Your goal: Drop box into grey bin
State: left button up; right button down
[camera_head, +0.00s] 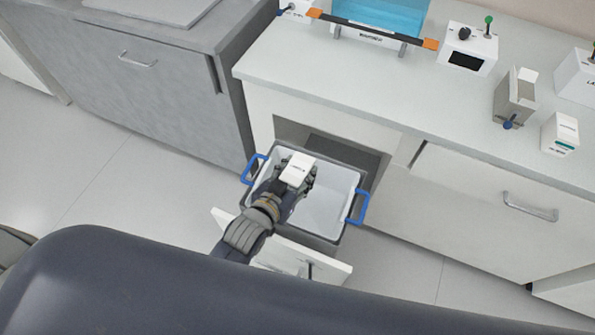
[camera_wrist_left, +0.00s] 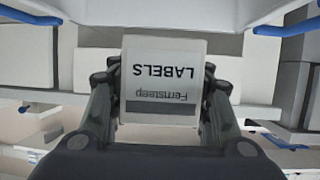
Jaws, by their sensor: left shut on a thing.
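A white box (camera_head: 298,170) is held in my left gripper (camera_head: 292,178) over the grey bin (camera_head: 340,182). The bin has a white inside, grey outer walls and blue handles at both ends. It stands in a pulled-out drawer of the bench. The bin floor beneath the box is partly hidden by my gripper. My right gripper is not in view.
The drawer front (camera_head: 300,260) stands out from the bench. On the white counter (camera_head: 350,90) are a blue-liquid tank (camera_head: 380,14), a device with a green-topped lever (camera_head: 469,48), a grey dispenser (camera_head: 514,98) and another small white box (camera_head: 560,133). Grey cabinets (camera_head: 130,90) stand at left.

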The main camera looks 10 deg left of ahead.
pick_arm(q)
jog(key=o, duration=1.1)
jog(key=shift+o, duration=0.3)
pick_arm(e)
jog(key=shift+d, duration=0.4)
pick_arm(q)
jog(key=v, duration=1.2)
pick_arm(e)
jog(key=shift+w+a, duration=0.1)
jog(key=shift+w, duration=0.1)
pick_arm(q)
jog(key=shift+r, duration=0.1)
